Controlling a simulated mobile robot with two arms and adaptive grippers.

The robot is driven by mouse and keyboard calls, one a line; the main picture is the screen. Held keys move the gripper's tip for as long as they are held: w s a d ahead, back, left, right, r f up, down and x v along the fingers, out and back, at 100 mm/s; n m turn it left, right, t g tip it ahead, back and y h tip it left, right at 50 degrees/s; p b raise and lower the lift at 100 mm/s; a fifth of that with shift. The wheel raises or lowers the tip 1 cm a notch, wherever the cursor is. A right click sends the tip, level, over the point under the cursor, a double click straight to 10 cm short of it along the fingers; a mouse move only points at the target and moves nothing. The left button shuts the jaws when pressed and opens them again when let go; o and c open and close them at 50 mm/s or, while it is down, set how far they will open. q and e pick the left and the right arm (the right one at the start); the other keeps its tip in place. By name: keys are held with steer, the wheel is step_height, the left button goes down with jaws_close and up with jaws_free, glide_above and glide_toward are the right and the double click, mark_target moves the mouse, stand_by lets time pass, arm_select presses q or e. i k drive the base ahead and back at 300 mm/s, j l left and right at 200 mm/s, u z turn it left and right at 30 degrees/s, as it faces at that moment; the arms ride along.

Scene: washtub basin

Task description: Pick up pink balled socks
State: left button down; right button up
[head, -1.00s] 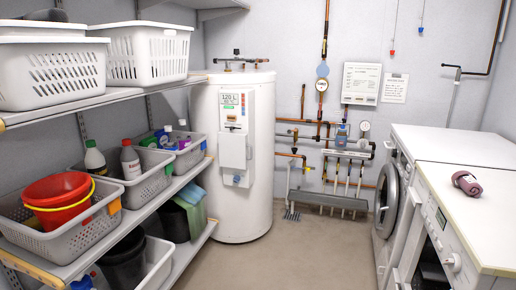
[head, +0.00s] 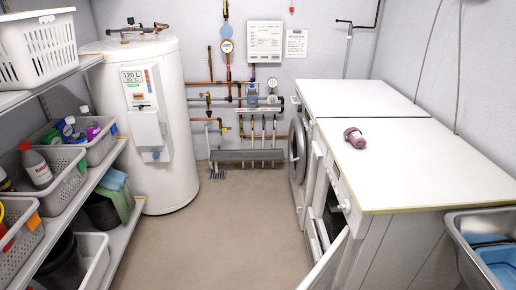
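The pink balled socks (head: 355,137) lie as a small dusky-pink bundle on the white top of the nearer washing machine (head: 400,165), close to its left front edge. Nothing touches them except the top they rest on. Neither of my grippers shows in the head view.
A metal basin (head: 462,262) with blue inside stands at the lower right. The front machine's door (head: 325,262) hangs open into the aisle. Shelves with grey baskets (head: 100,150) line the left, and a white boiler (head: 180,100) stands behind. The floor (head: 240,225) between is clear.

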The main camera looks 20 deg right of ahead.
mark_target(356, 138)
steer(key=z, duration=1.15)
